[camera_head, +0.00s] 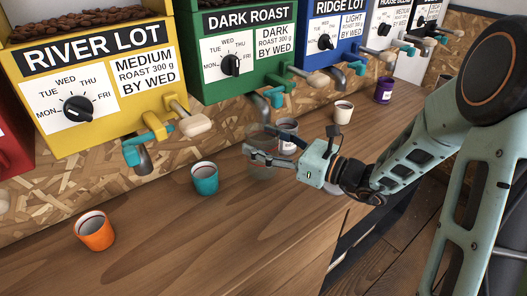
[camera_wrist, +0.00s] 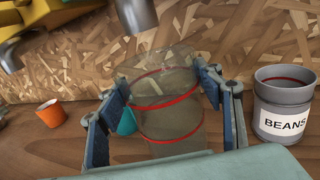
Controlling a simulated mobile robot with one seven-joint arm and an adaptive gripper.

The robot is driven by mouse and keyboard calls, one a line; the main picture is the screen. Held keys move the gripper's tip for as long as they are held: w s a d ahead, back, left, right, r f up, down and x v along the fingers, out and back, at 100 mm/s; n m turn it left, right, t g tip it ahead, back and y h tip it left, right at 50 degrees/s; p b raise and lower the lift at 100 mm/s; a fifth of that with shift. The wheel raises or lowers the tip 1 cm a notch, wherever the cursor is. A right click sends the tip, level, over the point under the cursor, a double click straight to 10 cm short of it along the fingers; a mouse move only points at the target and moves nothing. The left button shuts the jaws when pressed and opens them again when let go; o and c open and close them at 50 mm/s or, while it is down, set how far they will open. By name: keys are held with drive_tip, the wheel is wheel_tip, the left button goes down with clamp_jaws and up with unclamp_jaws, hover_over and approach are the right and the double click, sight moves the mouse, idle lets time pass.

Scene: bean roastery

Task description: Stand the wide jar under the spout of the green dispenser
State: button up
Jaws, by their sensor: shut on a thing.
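The wide jar (camera_wrist: 168,122) is clear, with red bands. My gripper (camera_head: 262,143) is shut on it, with one finger on each side in the wrist view. In the head view the jar (camera_head: 262,172) is faint and partly hidden by the fingers. The green dispenser (camera_head: 246,52) is labelled DARK ROAST, and its grey spout (camera_head: 261,106) points down, behind and above the jar. A grey spout (camera_wrist: 138,12) also shows above the jar in the wrist view. I cannot tell whether the jar touches the counter.
A grey BEANS can (camera_wrist: 284,108) stands close to the right of the jar. A teal cup (camera_head: 205,180) and an orange cup (camera_head: 95,232) stand to the left on the wooden counter (camera_head: 170,255). A white cup (camera_head: 343,112) and a purple cup (camera_head: 384,90) stand farther right.

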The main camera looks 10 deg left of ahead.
drive_tip(key=shift+f, duration=1.5)
drive_tip(key=shift+f+b, duration=0.1)
drive_tip(key=shift+b, duration=0.2)
drive_tip(key=shift+f, duration=0.15)
drive_tip(key=o, duration=1.3)
drive_tip(key=shift+r, duration=0.35)
drive_tip(key=v, duration=1.2)
drive_tip(key=shift+f, duration=0.15)
